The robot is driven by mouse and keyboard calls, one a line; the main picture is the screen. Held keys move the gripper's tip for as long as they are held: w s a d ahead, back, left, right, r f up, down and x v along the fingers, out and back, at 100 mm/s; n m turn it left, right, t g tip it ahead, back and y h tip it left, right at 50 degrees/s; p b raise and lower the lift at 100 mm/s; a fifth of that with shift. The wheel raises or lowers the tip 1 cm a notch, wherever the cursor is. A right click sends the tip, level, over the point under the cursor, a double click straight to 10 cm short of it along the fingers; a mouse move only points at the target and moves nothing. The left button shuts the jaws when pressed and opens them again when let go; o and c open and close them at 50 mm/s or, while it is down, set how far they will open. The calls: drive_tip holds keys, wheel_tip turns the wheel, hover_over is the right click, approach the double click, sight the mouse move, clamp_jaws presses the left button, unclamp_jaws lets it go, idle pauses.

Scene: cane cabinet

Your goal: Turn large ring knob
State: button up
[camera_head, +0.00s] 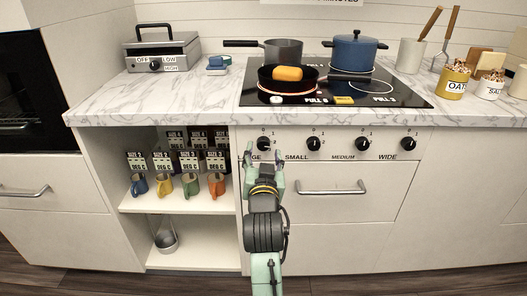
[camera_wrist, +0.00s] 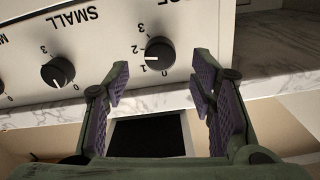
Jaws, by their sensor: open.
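The large ring knob (camera_head: 264,143) is the leftmost black knob on the white stove front, above a partly hidden label ending in "GE". In the wrist view, which is upside down, this knob (camera_wrist: 160,54) has its white mark pointing sideways, between 1 and 2. My gripper (camera_head: 264,154) is open in front of it. In the wrist view, the two purple-padded fingers of my gripper (camera_wrist: 160,82) stand apart at either side of the knob's near edge. I see no clear contact. The small ring knob (camera_wrist: 57,72) beside it has its mark towards 0.
The medium knob (camera_head: 362,144) and wide knob (camera_head: 408,143) continue the row. A black pan (camera_head: 270,82) with orange food sits on the cooktop; an orange-red glow shows around it. A drawer handle (camera_head: 331,189) juts out below. Open shelves (camera_head: 170,202) with mugs lie left.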

sight(264, 145)
drive_tip(key=shift+w, duration=2.35)
drive_tip(key=c, duration=1.1)
drive_tip(key=shift+c, duration=0.2)
